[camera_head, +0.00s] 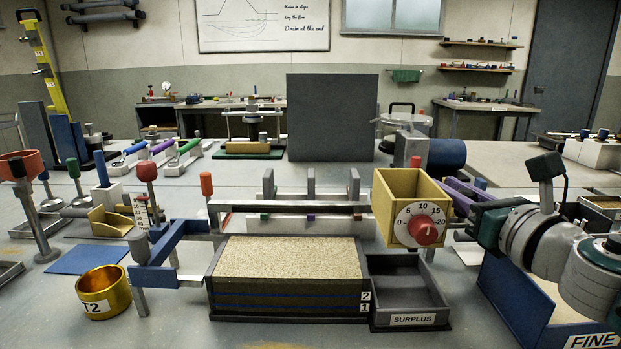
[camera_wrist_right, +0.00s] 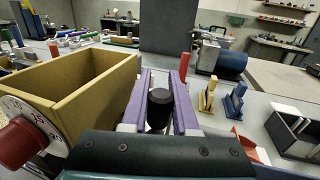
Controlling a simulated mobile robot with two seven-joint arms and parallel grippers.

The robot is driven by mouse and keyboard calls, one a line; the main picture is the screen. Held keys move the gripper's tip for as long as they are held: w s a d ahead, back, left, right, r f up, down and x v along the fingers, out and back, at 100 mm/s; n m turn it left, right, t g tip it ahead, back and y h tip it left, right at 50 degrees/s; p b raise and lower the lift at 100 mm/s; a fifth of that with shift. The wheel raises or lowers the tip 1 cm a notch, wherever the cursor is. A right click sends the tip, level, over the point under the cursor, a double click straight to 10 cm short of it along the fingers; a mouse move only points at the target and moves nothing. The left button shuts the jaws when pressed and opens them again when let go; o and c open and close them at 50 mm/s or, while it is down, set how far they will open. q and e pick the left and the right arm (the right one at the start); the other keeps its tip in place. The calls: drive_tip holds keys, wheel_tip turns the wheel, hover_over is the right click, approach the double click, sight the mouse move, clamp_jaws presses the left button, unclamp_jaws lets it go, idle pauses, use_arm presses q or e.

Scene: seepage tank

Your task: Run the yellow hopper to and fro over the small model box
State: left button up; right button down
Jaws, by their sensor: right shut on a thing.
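The yellow hopper (camera_head: 391,190) is an open-topped box with a white numbered dial and a red knob on its front. It also shows at the left of the right wrist view (camera_wrist_right: 85,88), with bare inner walls visible but its bottom hidden. My right gripper (camera_head: 464,193), with purple fingers, is on its right side, shut on a black knob-like handle (camera_wrist_right: 159,108). The hopper is held upright, above and right of the model box. The small model box (camera_head: 286,299) is dark, with pale sand up near its rim and blue lines on its front. My left gripper is not in view.
An empty tray marked SURPLUS (camera_head: 413,319) adjoins the box's right side. A blue bin marked FINE (camera_head: 520,300) is at front right. A blue-ended rail frame (camera_head: 153,277) and a brass cup (camera_head: 102,292) stand left. A rack (camera_head: 310,187) stands behind the box.

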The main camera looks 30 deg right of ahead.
idle(0.3)
drive_tip(key=s+d, duration=0.1)
drive_tip(key=d, duration=0.1)
drive_tip(key=s+d+b, duration=0.1)
drive_tip(key=shift+s+d, duration=0.15)
drive_tip(key=shift+d, duration=0.2)
drive_tip(key=c, duration=1.1)
unclamp_jaws()
drive_tip(key=shift+o, duration=0.7)
drive_tip(key=shift+s+d, duration=0.1)
drive_tip(key=shift+d, duration=0.05)
